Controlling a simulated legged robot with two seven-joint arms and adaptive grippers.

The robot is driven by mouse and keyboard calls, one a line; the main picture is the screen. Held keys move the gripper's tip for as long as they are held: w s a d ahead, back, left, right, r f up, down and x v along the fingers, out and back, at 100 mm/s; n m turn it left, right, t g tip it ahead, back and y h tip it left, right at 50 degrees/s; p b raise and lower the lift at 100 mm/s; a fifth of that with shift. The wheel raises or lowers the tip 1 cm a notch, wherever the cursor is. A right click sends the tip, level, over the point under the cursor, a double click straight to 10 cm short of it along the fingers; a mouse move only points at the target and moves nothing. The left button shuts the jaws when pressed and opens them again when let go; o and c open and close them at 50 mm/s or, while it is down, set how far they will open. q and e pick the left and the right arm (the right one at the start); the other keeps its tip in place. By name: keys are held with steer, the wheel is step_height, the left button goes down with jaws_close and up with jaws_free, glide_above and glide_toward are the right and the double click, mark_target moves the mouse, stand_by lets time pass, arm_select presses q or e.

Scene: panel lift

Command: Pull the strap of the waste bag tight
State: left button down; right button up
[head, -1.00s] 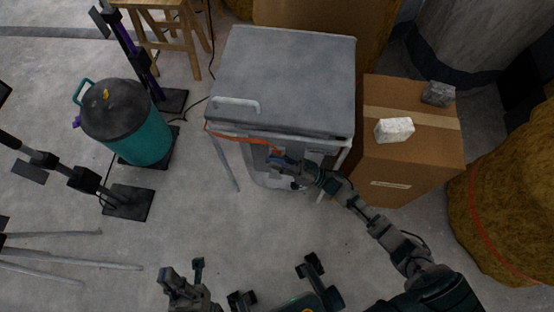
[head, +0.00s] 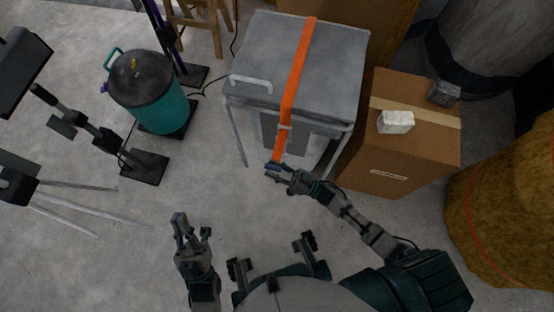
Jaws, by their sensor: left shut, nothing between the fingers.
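An orange strap (head: 298,68) runs over the top of a grey box-shaped body (head: 335,62) on a pale frame. It looks straight, passes a small buckle (head: 285,127) on the front, and its lower end comes down to my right gripper (head: 273,169). The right gripper appears shut on this end, just in front of the body; its fingertips partly hide the strap. I cannot tell which part of the grey body is the waste bag. My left gripper (head: 187,221) is shut and empty, low over bare floor, apart from the strap.
A cardboard box (head: 385,165) with a white block (head: 396,121) and a grey block (head: 444,93) stands at the right. A teal canister (head: 158,108) and black stands (head: 143,168) are at the left. The floor (head: 120,245) at lower left is mostly clear.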

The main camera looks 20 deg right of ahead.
steer(key=shift+o, duration=0.9)
steer(key=shift+s+a, duration=0.1)
steer(key=shift+a, duration=0.2)
steer(key=v, duration=1.2)
steer(key=shift+f, duration=0.1)
